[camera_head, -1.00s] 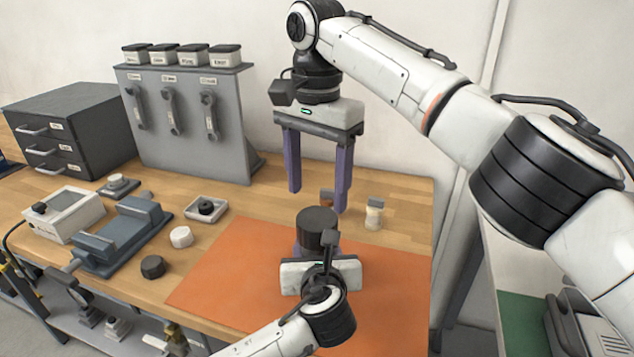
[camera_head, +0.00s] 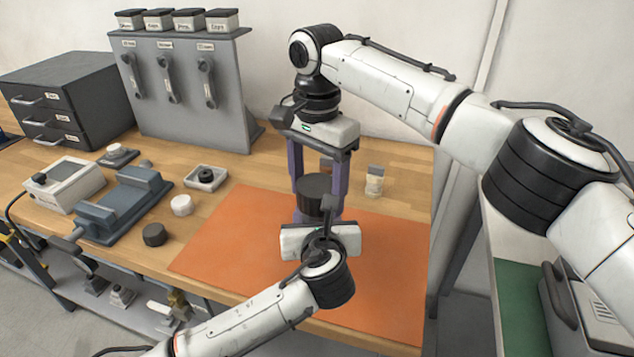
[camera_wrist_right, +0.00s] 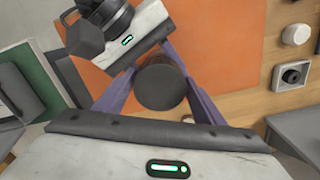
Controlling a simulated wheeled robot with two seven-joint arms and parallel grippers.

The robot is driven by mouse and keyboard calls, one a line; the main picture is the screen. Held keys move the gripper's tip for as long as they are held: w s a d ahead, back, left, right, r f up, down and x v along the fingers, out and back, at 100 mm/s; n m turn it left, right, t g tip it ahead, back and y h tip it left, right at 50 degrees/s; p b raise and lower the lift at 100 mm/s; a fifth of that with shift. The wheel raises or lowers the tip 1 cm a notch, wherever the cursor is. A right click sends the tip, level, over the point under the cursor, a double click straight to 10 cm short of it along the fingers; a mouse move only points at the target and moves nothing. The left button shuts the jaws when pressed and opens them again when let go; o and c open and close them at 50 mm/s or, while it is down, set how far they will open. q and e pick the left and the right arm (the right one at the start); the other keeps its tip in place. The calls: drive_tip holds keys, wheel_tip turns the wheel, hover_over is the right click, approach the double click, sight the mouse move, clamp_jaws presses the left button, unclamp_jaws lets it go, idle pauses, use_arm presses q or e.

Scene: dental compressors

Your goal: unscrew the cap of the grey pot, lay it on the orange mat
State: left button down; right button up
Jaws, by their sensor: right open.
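The dark round cap (camera_head: 314,187) faces up on the pot, over the orange mat (camera_head: 385,280). The pot's body is almost wholly hidden below it and behind my left gripper. My right gripper (camera_head: 318,205) points down from above, its purple fingers apart, one on each side of the cap. In the right wrist view the cap (camera_wrist_right: 161,87) lies between these fingers, and I cannot make out contact. My left gripper (camera_head: 320,240) is low at the pot's near side. Its fingertips are hidden, so its grip on the pot cannot be told.
A small cream-topped jar (camera_head: 374,183) stands behind the mat. To the left are a white puck (camera_head: 181,205), a dark puck (camera_head: 154,235), a small tray (camera_head: 206,179) and a grey vise (camera_head: 125,207). The mat's left and right front areas are bare.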

use_arm(q)
drive_tip(key=shift+f, duration=0.1)
use_arm(e)
drive_tip(key=c, duration=0.9)
drive_tip(key=n, duration=1)
drive_tip(key=shift+n, duration=0.3)
drive_tip(key=n, duration=0.6)
drive_tip(key=shift+r, duration=0.1)
drive_tip(key=n, duration=0.6)
drive_tip(key=shift+n, duration=0.3)
drive_tip(key=shift+r, duration=0.15)
drive_tip(key=shift+r, duration=1)
